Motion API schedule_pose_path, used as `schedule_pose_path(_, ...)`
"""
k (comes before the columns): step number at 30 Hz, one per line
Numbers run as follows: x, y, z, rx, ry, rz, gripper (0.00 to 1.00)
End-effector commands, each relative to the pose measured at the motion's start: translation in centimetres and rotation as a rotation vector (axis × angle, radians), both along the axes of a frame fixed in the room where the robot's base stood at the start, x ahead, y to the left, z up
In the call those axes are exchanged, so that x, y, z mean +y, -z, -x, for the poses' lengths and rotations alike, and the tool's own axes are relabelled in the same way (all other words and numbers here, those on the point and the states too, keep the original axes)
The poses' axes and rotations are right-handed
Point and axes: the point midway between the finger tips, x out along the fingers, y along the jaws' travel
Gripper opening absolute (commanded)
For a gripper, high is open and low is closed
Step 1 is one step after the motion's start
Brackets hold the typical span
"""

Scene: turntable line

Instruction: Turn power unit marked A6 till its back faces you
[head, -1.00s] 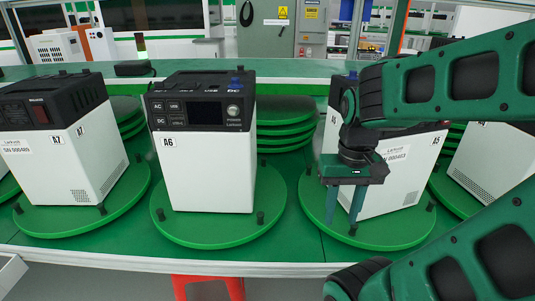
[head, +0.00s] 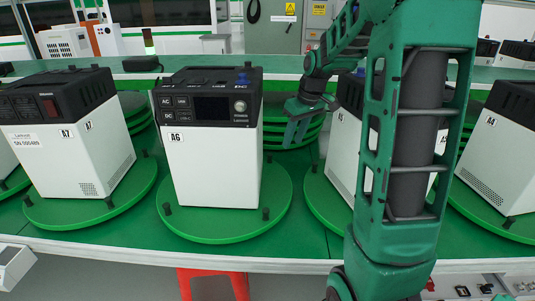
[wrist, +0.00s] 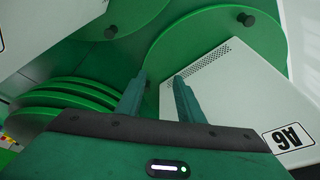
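The power unit marked A6 (head: 213,140) is a white box with a black top, upright on a round green turntable (head: 225,228). Its front panel with screen, buttons and knob faces me in the head view. In the wrist view its white side with a vent grille and the A6 label (wrist: 245,95) lies to the right. My gripper (head: 298,132) is just right of the unit, behind its front face. In the wrist view the two fingers (wrist: 160,88) are apart with nothing clearly between them, over the green turntable's edge. I cannot tell whether a finger touches the unit.
Unit A7 (head: 75,150) stands on its own turntable at left. Another unit (head: 345,150) stands at right, partly hidden by my arm. Unit A4 (head: 500,160) is at far right. Stacked green discs (head: 290,130) lie behind A6. Black pegs (head: 265,214) rise from the turntable's rim.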

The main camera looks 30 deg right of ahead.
Motion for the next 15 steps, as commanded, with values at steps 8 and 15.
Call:
schedule_pose_path(8,-1.8,2.6,-8.9,-0.099,-0.209,0.001,0.34)
schedule_pose_path(15,-1.9,3.6,-11.1,-0.127,-0.262,0.001,0.34)
